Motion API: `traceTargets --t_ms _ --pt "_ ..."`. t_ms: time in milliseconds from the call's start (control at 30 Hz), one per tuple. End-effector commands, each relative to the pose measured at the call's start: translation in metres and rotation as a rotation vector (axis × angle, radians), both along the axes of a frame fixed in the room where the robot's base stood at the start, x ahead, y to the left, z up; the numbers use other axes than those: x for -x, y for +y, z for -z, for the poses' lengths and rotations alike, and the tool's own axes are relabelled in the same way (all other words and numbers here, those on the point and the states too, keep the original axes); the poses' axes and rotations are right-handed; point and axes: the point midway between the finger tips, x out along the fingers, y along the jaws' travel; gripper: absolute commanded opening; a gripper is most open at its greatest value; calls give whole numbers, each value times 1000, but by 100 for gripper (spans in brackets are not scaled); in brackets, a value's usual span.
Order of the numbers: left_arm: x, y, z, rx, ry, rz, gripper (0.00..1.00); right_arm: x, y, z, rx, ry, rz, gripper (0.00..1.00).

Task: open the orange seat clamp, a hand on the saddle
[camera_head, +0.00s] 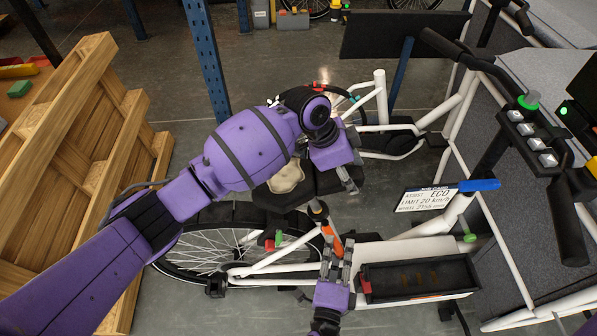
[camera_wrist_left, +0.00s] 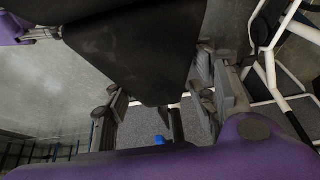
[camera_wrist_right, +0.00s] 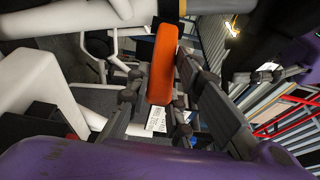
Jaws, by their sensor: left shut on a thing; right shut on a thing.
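The black saddle (camera_head: 303,187) sits on its post over the white bike's rear wheel. My left gripper (camera_head: 347,181) is shut on the saddle's narrow nose. In the left wrist view the saddle (camera_wrist_left: 140,52) tapers down between the two fingers. The orange seat clamp lever (camera_head: 334,242) is below the saddle, at the seat post, partly hidden by my fingers. My right gripper (camera_head: 337,254) is shut on this lever from the near side. In the right wrist view the orange lever (camera_wrist_right: 162,62) stands between the fingers, upright in the picture.
The rear wheel (camera_head: 195,257) is left of the clamp. A black open box (camera_head: 420,278) on the bike frame lies right of my right gripper. Wooden pallets (camera_head: 75,140) lean at the left. A blue post (camera_head: 206,60) stands behind my left arm. A display sign (camera_head: 425,199) is at the right.

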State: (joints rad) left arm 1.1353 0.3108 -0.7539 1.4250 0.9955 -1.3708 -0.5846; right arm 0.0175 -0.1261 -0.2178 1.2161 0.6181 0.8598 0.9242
Motion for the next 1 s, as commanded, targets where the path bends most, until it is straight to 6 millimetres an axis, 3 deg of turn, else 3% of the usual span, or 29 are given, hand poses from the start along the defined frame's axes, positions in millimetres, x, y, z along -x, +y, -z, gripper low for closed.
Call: traceTargets --t_ms 33,267,567,1000 --pt "5 -1 2 0 13 4 20 4 1 7 0 18 -5 6" --pt "5 -1 2 0 13 4 20 5 4 7 -1 18 -5 6" --pt "5 -1 2 0 13 4 20 8 22 7 -5 19 -4 6" --pt "6 -1 3 0 14 5 20 9 28 8 -5 20 0 6"
